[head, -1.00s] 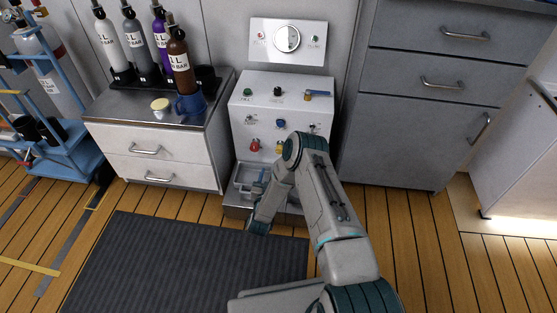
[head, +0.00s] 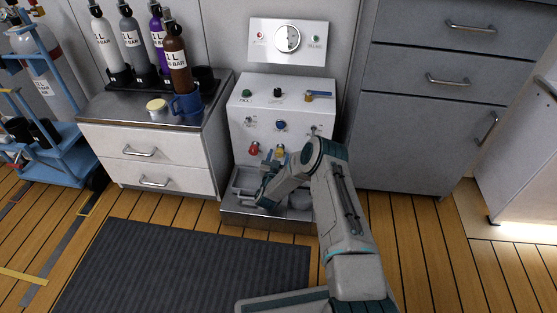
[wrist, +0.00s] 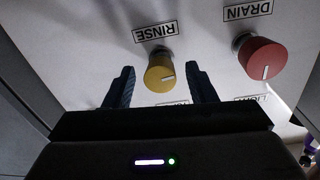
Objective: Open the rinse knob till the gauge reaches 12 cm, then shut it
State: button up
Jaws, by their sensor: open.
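The white fill panel (head: 300,110) stands in the middle of the head view. Its yellow rinse knob (head: 280,153) is low on the front face, partly hidden by my gripper. In the head view my gripper (head: 275,163) is in front of the panel. The round gauge (head: 287,38) is on the upper plate; its reading is too small to tell.
The red drain knob (wrist: 262,58) is close beside the rinse knob. A metal tray (head: 232,214) juts out below the panel. Bottles, a blue mug (head: 187,104) and a small jar (head: 157,109) stand on the left cabinet. Grey drawers (head: 430,140) are on the right.

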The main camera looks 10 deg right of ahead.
jog(key=shift+w, duration=0.15)
jog(key=c, duration=1)
jog(key=shift+o, duration=0.2)
